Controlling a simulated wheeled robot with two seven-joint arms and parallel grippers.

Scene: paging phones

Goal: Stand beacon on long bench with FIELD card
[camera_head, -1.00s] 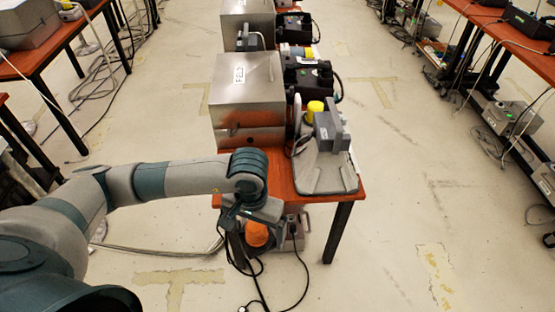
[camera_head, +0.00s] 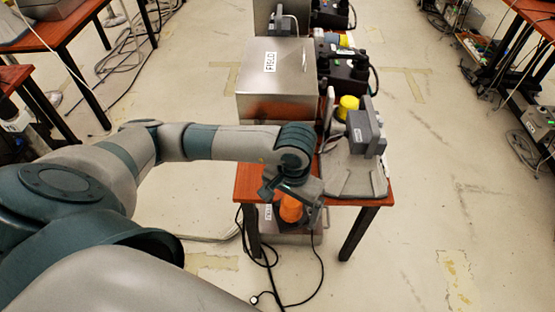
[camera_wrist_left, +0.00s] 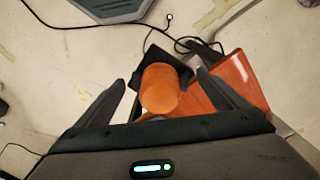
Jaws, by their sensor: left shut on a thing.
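The beacon (camera_head: 291,208) has an orange rounded top and is held in my left gripper (camera_head: 292,200) near the front left corner of the long bench (camera_head: 350,190). In the left wrist view the beacon (camera_wrist_left: 160,88) stands between the fingers, with a dark base behind it. Whether it touches the bench top cannot be told; the bench edge (camera_wrist_left: 238,85) shows beside it. The FIELD card (camera_head: 270,62) is on a steel box on this bench. My right gripper is not in view.
The steel box (camera_head: 277,95) fills the bench's left side behind my wrist. A grey device (camera_head: 365,135) on a grey base and a yellow-topped object (camera_head: 348,106) take the right side. A cable hangs at the front.

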